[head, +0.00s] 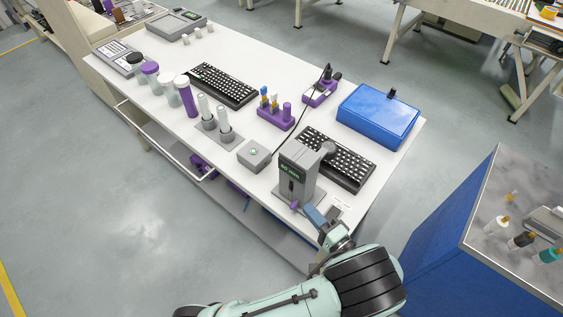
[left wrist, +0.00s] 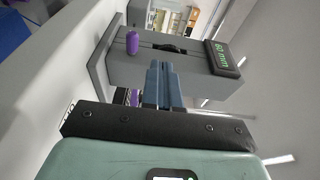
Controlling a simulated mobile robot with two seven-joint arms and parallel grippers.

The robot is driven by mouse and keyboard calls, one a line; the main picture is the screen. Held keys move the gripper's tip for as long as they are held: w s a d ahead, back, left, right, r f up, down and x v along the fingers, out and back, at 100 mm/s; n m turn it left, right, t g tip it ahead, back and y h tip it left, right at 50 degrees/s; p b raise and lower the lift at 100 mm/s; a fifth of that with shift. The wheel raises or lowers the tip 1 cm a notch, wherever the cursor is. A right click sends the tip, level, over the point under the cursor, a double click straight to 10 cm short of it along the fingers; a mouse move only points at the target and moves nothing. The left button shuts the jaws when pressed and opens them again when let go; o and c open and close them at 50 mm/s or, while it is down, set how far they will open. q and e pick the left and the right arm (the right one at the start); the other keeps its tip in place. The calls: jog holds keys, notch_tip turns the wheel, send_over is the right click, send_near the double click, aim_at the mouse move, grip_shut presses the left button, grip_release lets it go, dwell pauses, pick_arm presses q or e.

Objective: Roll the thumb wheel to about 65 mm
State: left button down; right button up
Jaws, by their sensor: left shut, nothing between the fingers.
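A grey printing device (head: 297,172) stands near the front right of the white table, with a small green-lit display (head: 290,170). In the left wrist view the device (left wrist: 170,72) appears turned sideways; its display (left wrist: 222,56) seems to read 60-something mm, the last digit unclear. A dark ridged part, apparently the thumb wheel (left wrist: 170,48), is set in its face, beside a purple knob (left wrist: 132,42). My left gripper (head: 308,207) has its blue fingers together and empty; they also show in the left wrist view (left wrist: 161,66), pointing at the face near the wheel. Contact cannot be told.
A black keyboard (head: 340,158) lies behind the device, and a grey box with a button (head: 254,154) is to its left. A blue case (head: 377,116), purple holders (head: 276,117) and another keyboard (head: 222,85) stand farther back. The floor in front of the table is clear.

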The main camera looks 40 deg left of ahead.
aim_at(292, 205)
pick_arm(q)
jog(key=a, duration=0.5)
jog(key=shift+w+a, duration=0.1)
jog(key=shift+w, duration=0.1)
jog(key=shift+a, duration=0.65)
jog(key=shift+a+r, duration=0.1)
jog(key=shift+a, duration=0.05)
